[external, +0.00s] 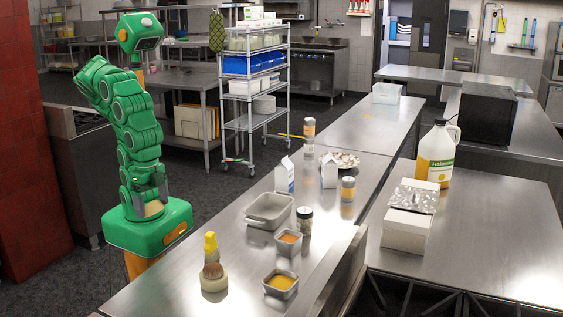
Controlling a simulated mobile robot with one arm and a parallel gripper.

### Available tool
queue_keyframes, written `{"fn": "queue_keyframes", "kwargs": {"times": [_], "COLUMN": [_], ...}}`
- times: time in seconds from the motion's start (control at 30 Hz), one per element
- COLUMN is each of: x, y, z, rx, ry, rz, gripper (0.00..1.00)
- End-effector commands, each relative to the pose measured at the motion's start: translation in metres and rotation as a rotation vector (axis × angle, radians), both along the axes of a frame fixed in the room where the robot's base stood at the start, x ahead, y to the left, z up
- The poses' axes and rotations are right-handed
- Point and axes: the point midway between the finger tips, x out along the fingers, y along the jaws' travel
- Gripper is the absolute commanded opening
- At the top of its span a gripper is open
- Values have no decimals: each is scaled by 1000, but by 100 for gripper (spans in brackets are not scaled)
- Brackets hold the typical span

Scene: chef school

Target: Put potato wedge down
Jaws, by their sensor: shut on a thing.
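My green arm is folded upright at the left of the external view, beyond the long steel counter (325,190). I cannot pick out the fingers of my gripper. I cannot make out a potato wedge anywhere; it is hidden or too small to tell. On the counter stand an empty-looking grey tray (268,210), a small metal pan with orange contents (288,243) and another with yellow contents (281,283). A bottle with a yellow top (212,262) stands near the front.
A dark-lidded jar (304,223), cartons (284,175), shakers (348,190) and a foil-topped dish (345,160) crowd the counter's middle. The right counter holds a large jug (437,155) and white box (406,231). A wire rack (253,95) stands behind. The counter's far stretch is mostly clear.

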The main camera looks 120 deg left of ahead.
Motion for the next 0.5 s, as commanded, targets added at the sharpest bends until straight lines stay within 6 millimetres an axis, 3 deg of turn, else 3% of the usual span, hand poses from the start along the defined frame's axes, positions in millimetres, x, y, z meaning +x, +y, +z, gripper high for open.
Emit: {"fn": "queue_keyframes", "kwargs": {"times": [0.5], "x": [92], "y": [66], "z": [2], "rx": [-2], "ry": [2], "rz": [249], "gripper": [60]}}
